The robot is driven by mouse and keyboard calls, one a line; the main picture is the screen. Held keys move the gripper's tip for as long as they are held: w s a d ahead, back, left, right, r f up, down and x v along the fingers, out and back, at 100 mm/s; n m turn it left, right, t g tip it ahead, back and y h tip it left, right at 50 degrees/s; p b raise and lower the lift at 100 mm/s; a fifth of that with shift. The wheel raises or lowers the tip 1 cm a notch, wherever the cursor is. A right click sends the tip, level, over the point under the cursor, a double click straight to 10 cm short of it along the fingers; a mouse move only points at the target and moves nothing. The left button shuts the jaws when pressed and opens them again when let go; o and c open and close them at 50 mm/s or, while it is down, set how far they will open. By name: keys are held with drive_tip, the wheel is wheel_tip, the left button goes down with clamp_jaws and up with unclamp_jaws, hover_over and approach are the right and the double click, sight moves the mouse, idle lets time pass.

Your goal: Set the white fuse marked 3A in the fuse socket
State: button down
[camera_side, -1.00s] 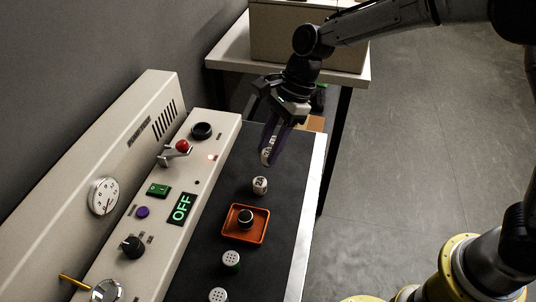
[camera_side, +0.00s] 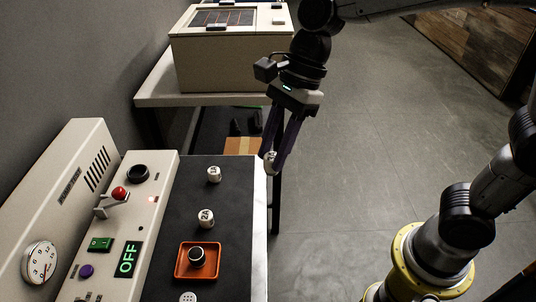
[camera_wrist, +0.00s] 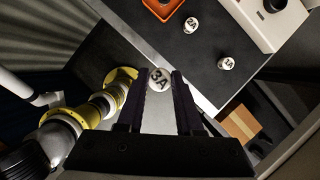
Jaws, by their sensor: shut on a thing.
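My gripper (camera_side: 270,158) is shut on the white fuse marked 3A (camera_wrist: 159,80). The fuse sits between the fingertips, its marked end facing the wrist camera. In the side view the held fuse (camera_side: 270,163) appears just right of the bench's pale edge, apart from the mat. Two other white fuses stand on the dark mat: one marked 2A (camera_side: 206,217), and one behind it (camera_side: 214,174) whose mark is hard to read. A dark round fitting (camera_side: 138,173) is on the console; I cannot tell whether it is the fuse socket.
An orange tray (camera_side: 179,273) holds a black-topped round part (camera_side: 196,255). The console (camera_side: 105,215) along the left has a red-tipped lever (camera_side: 119,193) and a green OFF display (camera_side: 128,259). A beige box (camera_side: 225,62) stands on the table behind. The mat's right side is clear.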

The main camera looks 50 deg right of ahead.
drive_tip(key=w+a+r+m+t, duration=0.15)
drive_tip(key=w+a+r, duration=0.25)
drive_tip(key=w, duration=0.5)
drive_tip(key=w+a+r+m, duration=0.3)
drive_tip(key=w, duration=0.6)
drive_tip(key=w+a+f+h, duration=0.1)
drive_tip(key=w+a+f, duration=0.1)
drive_tip(key=w+a, duration=0.35)
drive_tip(key=shift+w+d+x, duration=0.15)
drive_tip(key=shift+w+x, duration=0.05)
drive_tip(key=shift+x, duration=2)
drive_tip(key=shift+w+d+x, duration=0.15)
drive_tip(key=shift+w+x, duration=0.1)
drive_tip(key=shift+x, duration=1.9)
drive_tip(key=shift+w+d+x, duration=0.15)
drive_tip(key=shift+w+x, duration=0.05)
drive_tip(key=shift+x, duration=2)
drive_tip(key=shift+f, duration=0.45)
drive_tip(key=shift+f, duration=0.35)
drive_tip(key=shift+f, duration=0.45)
drive_tip(key=shift+c, duration=2.4)
unclamp_jaws()
